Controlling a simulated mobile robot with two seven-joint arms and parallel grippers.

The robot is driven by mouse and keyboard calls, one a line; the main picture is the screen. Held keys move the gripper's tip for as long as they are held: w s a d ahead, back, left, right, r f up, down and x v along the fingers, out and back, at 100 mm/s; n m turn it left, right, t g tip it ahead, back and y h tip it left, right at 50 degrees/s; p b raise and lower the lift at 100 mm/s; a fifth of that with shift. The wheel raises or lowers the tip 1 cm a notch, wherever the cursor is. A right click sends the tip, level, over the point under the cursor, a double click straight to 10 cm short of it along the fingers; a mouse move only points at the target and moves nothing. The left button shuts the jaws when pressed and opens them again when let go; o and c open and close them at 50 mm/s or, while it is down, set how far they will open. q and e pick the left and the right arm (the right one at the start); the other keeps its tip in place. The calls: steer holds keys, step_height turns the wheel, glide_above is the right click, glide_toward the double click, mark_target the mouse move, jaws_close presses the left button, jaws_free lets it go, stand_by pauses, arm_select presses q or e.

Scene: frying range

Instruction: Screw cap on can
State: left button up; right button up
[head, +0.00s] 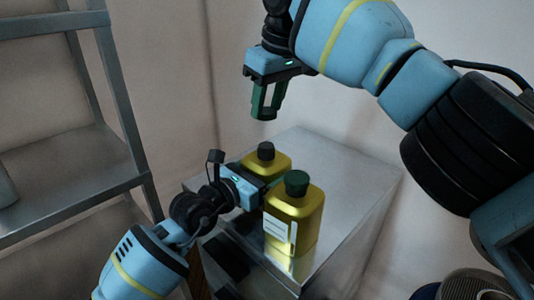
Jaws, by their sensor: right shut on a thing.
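Two yellow cans stand on the metal cabinet top. The far can (274,163) has a black top (266,151) and is partly hidden by my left arm. My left gripper (266,191) is at the near can's left side; its fingertips are hidden, so its grip cannot be told. My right gripper (264,108) points down, raised behind and above the cans. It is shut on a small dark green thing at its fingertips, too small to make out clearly.
The metal cabinet (345,175) has free room on its top to the right of and behind the cans. A grey metal shelf rack (75,165) stands at the left. Plain walls close off the back.

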mark_target(271, 112)
steer(key=shift+d+f, duration=0.1)
steer(key=shift+f, duration=2)
steer(key=shift+f, duration=0.9)
steer(key=shift+f, duration=0.55)
arm_select(q)
steer(key=c, duration=0.5)
arm_select(e)
steer(key=m, duration=0.2)
steer(key=m+h, duration=0.1)
steer(key=m, duration=0.2)
steer(key=shift+s+a+m+t, duration=0.15)
steer(key=shift+a+m+t, duration=0.15)
steer(key=shift+m, duration=0.1)
steer(key=m+h, duration=0.1)
steer(key=m, duration=0.4)
steer(key=shift+a+h, duration=0.15)
steer(key=shift+h, duration=0.25)
steer(key=shift+m, duration=1.2)
